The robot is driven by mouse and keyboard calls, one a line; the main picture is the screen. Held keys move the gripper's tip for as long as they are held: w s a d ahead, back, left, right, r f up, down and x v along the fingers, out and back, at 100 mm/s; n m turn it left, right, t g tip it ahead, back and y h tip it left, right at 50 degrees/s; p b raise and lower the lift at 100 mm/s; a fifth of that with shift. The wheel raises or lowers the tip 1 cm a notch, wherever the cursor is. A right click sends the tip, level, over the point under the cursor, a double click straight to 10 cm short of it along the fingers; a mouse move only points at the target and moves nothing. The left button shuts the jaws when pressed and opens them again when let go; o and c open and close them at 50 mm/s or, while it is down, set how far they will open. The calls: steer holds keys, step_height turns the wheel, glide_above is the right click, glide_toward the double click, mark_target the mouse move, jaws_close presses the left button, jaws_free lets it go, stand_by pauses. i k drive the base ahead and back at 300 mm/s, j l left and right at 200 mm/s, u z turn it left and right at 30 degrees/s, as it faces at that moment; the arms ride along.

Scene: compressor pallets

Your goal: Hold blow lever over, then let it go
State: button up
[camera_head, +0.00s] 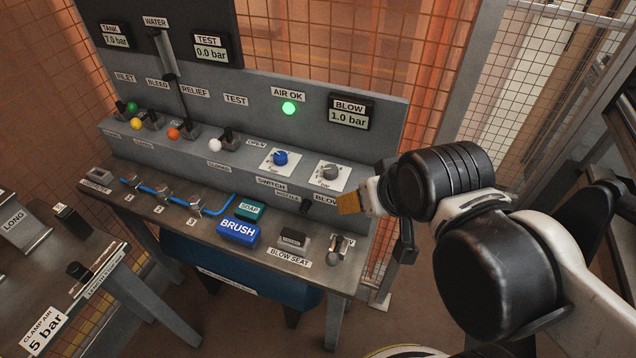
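A label reading BLOW (325,200) is on the lower edge of the grey panel, just left of my gripper (350,203). No lever shows clearly at this label; the space to its right is hidden by my gripper. A small valve-like part with a round grey knob (333,258) stands at the bench's right end, below my gripper. I cannot tell whether it is the blow lever. My gripper comes in from the right, with a tan pad at its tip. Its fingers overlap, and I cannot see whether they are apart or touching anything. The BLOW display (348,113) reads 1.0 bar.
A black part (304,207) lies beside the NOZZLE label. A blue knob (281,157) and grey knob (330,172) sit on the panel. A blue BRUSH block (238,232), teal SOAP block (249,209) and BLOW SEAT block (293,241) are on the bench. The AIR OK lamp (289,108) is green.

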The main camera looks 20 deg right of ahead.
mark_target(332, 260)
steer(key=j+z, duration=0.45)
steer(key=k+j+z, duration=0.1)
steer(key=j+z, duration=0.3)
steer(key=k+j+z, duration=0.15)
steer(key=j+z, duration=0.3)
steer(key=k+j+z, duration=0.2)
steer(key=z, duration=0.25)
steer(key=j, duration=0.1)
